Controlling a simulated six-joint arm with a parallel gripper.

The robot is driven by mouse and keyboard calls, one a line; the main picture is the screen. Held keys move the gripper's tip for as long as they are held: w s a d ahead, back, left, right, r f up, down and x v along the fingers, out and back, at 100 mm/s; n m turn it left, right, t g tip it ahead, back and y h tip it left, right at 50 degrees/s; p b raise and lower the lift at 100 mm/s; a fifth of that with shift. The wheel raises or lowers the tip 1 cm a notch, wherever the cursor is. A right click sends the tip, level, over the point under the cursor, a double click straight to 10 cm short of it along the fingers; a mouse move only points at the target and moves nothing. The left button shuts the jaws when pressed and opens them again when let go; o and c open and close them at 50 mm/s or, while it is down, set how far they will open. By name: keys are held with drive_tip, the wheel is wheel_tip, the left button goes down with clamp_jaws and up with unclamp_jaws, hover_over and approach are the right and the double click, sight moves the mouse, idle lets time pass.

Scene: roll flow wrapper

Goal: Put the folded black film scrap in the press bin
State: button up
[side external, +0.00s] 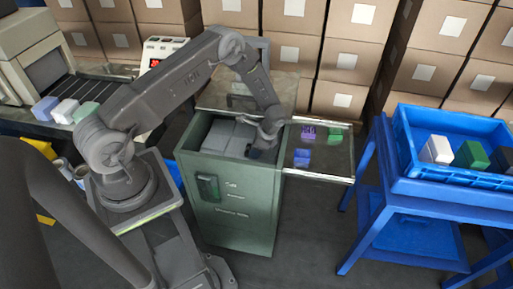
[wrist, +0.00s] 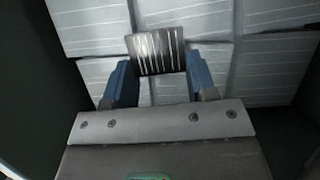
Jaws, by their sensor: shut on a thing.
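The folded black film scrap (wrist: 157,50) is a dark flat piece with pale stripes. In the wrist view it sits between the two blue fingers of my gripper (wrist: 161,72), which is shut on it. The press bin (side external: 232,208) is a green cabinet with an open top in the side view. Grey blocks (side external: 222,133) lie inside it, and pale ribbed tops (wrist: 195,15) show below the scrap in the wrist view. My gripper (side external: 262,150) is at the right part of the bin's opening. The scrap cannot be made out in the side view.
A clear shelf (side external: 325,165) at the bin's right holds small purple, blue and green packs. A blue tray (side external: 450,185) with several packs stands on a blue stand at right. A conveyor (side external: 85,88) is at left. Cardboard boxes (side external: 345,50) are stacked behind.

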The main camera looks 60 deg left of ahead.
drive_tip(key=shift+f, duration=0.15)
drive_tip(key=o, duration=0.9)
